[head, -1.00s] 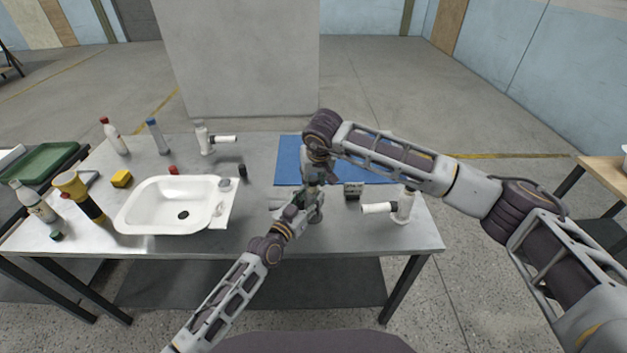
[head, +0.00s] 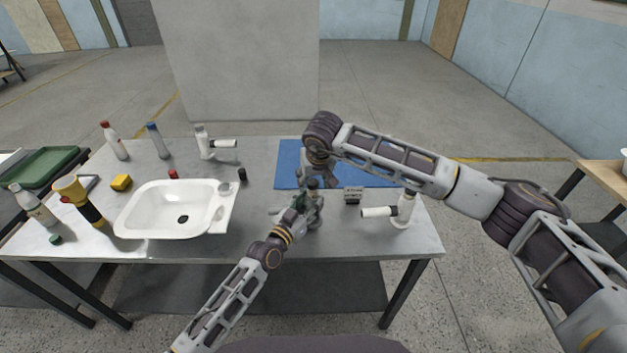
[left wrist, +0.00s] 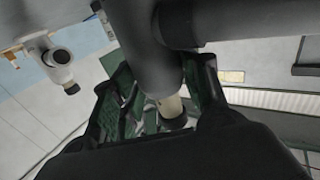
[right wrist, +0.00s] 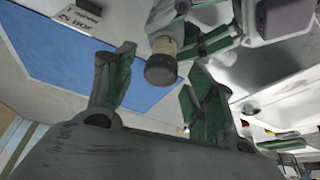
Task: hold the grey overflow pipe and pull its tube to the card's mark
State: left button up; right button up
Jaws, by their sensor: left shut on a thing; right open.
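The grey overflow pipe (left wrist: 150,55) is in my left gripper (head: 302,204), over the front middle of the table. In the left wrist view it passes between the green-padded fingers. A cream tube (right wrist: 163,45) with a dark end cap (right wrist: 160,70) sticks out of it. My right gripper (right wrist: 162,82) is open, its fingers spread on either side of the capped end and apart from it.
A blue mat (head: 290,165) lies behind the grippers. A white pipe fitting (head: 403,208) stands right of the card, another (head: 205,143) at the back. A white basin (head: 150,210) is on the left, with bottles and a yellow-black torch (head: 80,200) beyond.

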jog(key=v, duration=1.1)
jog(key=shift+r, duration=0.35)
jog(key=shift+s, duration=0.15)
pick_arm(q)
jog(key=o, duration=1.2)
jog(key=shift+s, duration=0.1)
jog(key=shift+v, duration=5.9)
